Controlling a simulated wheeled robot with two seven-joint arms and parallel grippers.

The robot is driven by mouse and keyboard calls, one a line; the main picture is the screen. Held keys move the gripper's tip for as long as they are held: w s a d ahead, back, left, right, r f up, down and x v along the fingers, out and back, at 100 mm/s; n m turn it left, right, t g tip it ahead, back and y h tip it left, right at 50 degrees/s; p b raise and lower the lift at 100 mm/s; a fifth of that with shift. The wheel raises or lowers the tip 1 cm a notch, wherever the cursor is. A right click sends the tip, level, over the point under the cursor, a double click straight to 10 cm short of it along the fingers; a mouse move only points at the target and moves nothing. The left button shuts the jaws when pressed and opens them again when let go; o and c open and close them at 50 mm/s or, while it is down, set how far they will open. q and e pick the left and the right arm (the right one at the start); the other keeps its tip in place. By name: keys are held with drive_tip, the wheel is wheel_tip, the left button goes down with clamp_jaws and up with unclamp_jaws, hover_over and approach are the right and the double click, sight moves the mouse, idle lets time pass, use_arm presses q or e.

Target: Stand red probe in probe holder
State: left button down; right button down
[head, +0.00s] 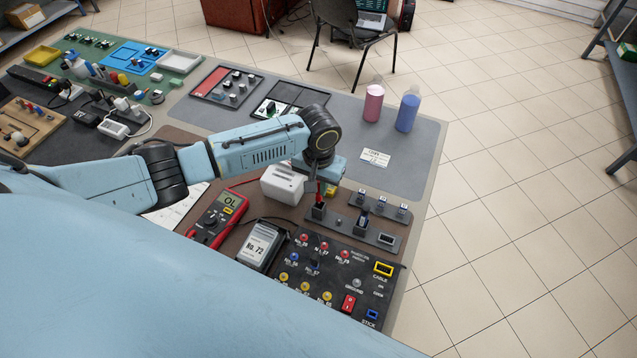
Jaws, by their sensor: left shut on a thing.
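My left gripper (318,184) points down over the right part of the bench and is shut on the red probe (320,199). Only a short red length of the probe shows below the fingers. It is about upright, directly over a small black block (318,212) at the left end of a dark grey holder plate (340,221). I cannot tell whether the probe tip is inside the block. My right gripper is not in view.
A red multimeter (215,218) reading OL, a grey No. 72 box (261,246) and a black socket panel (320,272) stand nearby. A white case (283,184) is left of the gripper. Pink (373,103) and blue (407,113) bottles stand behind.

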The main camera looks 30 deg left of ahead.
sight(319, 200)
use_arm(q)
drive_tip(key=shift+f+b, duration=0.5)
drive_tip(key=shift+f, duration=1.1)
drive_tip(key=shift+f, duration=0.1)
drive_tip(key=shift+f+b, duration=0.65)
drive_tip(key=shift+f, duration=0.45)
drive_tip(key=c, duration=1)
unclamp_jaws()
drive_tip(key=shift+r, duration=0.1)
